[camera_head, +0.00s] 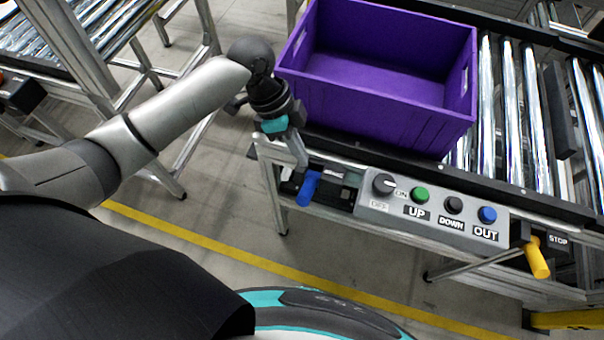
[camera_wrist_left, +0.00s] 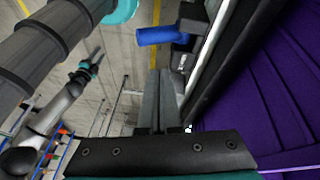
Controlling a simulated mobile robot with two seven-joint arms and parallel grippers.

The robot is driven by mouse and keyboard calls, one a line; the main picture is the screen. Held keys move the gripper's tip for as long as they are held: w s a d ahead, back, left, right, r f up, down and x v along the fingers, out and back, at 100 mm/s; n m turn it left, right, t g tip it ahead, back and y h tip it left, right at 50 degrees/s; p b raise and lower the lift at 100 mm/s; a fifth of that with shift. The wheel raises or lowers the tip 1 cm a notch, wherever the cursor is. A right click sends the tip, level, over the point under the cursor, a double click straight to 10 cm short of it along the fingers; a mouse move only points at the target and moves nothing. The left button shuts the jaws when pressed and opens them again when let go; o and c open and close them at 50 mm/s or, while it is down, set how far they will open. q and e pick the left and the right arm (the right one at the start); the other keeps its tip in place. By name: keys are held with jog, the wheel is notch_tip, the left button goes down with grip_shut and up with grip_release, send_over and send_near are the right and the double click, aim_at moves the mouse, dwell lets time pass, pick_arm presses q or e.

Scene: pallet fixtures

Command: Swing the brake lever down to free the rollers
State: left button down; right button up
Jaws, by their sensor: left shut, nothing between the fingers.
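A short lever with a blue handle (camera_head: 308,188) sits at the left end of the conveyor's front edge; it also shows in the left wrist view (camera_wrist_left: 158,36), joined to a dark mount. Which lever is the brake is not labelled. My left gripper (camera_head: 302,162) is shut and empty just above the blue handle. In the wrist view its fingertips (camera_wrist_left: 160,74) point at the handle, with a small gap in the picture. A second lever with a yellow handle (camera_head: 537,258) hangs by the STOP label. A small arm with a teal gripper (camera_wrist_left: 88,68), probably my right one, shows there; its jaws are unclear.
A purple crate (camera_head: 384,117) stands on the conveyor beside my left gripper. Bare metal rollers (camera_head: 511,115) lie to its right. A grey control panel (camera_head: 430,207) with a knob and buttons is right of the blue handle. The floor (camera_head: 215,217) in front is clear.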

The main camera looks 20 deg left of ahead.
pick_arm(q)
jog(key=w+a+r+m+g, duration=0.1)
jog(key=w+a+r, duration=0.1)
jog(key=a+r, duration=0.1)
jog(key=shift+a+r+m, duration=0.35)
jog(key=shift+r+m, duration=0.05)
jog(key=shift+r, duration=0.35)
pick_arm(e)
jog(key=shift+r, duration=0.15)
pick_arm(q)
jog(key=shift+w+f, duration=0.1)
send_near(305, 189)
jog(key=x, duration=0.5)
jog(key=shift+w+d+f, duration=0.1)
jog(key=shift+w+d, duration=0.2)
jog(key=shift+d, duration=0.05)
jog(key=shift+s+d+f, duration=0.15)
jog(key=shift+s+f, duration=0.1)
jog(key=shift+f, duration=0.3)
pick_arm(e)
jog(key=shift+f, duration=0.2)
pick_arm(q)
jog(key=shift+s, duration=0.1)
pick_arm(e)
jog(key=shift+s+r, duration=0.1)
